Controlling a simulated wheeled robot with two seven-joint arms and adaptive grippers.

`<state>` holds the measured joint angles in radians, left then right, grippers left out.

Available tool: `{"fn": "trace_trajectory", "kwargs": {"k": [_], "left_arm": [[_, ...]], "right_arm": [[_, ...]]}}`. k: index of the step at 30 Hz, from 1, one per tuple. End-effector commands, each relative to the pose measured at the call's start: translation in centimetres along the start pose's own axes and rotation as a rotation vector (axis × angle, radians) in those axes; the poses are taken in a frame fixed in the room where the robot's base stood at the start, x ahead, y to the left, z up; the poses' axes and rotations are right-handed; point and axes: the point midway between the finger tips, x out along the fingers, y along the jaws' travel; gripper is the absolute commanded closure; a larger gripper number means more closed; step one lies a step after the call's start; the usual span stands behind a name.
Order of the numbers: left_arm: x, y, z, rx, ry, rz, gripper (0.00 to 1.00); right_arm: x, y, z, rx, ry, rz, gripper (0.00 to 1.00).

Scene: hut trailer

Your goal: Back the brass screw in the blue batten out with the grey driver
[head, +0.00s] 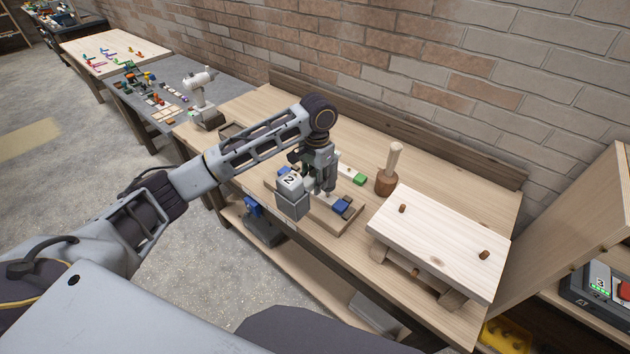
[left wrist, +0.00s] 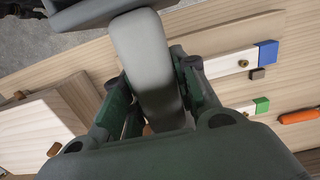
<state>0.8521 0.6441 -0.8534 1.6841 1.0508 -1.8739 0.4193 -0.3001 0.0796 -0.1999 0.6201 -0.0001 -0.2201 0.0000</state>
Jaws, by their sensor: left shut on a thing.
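My left gripper (head: 318,178) is shut on the grey driver (head: 292,200), a blocky body marked with a 2, above the workbench. In the left wrist view the driver's grey body (left wrist: 147,65) sits between the fingers (left wrist: 155,90). The blue batten (left wrist: 225,65) is a pale strip with a blue end in the left wrist view. The brass screw (left wrist: 243,63) shows as a round head near that end. The driver's tip is hidden, so I cannot tell whether it touches anything. My right gripper is not in view.
A green-ended strip (left wrist: 262,105) lies beside the blue one. An orange handle (left wrist: 300,117) is near it. A wooden mallet (head: 386,172) and a raised board with pegs (head: 440,240) stand to the right. A brick wall closes off the back.

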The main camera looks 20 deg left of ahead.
Motion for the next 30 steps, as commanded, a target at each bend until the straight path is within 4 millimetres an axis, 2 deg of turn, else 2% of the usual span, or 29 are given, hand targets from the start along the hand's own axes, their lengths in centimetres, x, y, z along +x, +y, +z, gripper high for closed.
{"fn": "trace_trajectory", "kwargs": {"k": [14, 30], "left_arm": [[0.0, 0.0, 0.0, 0.001, -0.002, 0.000, 1.00], [-2.6, 0.0, 0.1, 0.000, 0.001, 0.000, 1.00]], "right_arm": [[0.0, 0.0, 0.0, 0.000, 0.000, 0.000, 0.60], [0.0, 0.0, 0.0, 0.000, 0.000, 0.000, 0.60]]}}
